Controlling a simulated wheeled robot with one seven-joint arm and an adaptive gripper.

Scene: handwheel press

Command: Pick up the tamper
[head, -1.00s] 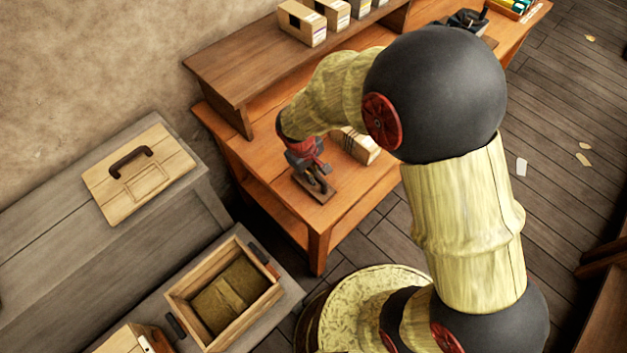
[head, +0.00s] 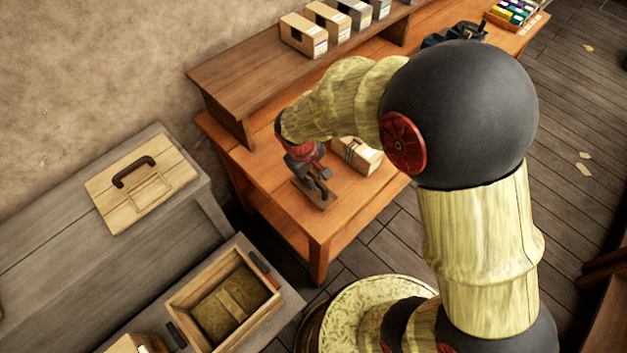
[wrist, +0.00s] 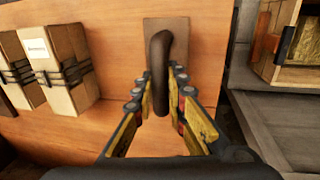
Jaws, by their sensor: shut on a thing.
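The tamper shows in the wrist view as a dark curved handle (wrist: 160,50) on a flat brown rectangular plate (wrist: 180,26). In the head view its plate (head: 315,196) shows below my gripper, over the near left part of the orange-brown workbench (head: 285,225). My gripper (head: 317,180) points down, shut on the tamper's handle. In the wrist view its fingers (wrist: 162,82) stand on both sides of the handle. I cannot tell whether the plate touches the bench. My arm covers part of the bench in the head view.
A strapped carton (head: 362,156) stands on the bench right beside my gripper. A raised shelf (head: 225,85) with several boxes runs along the back.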

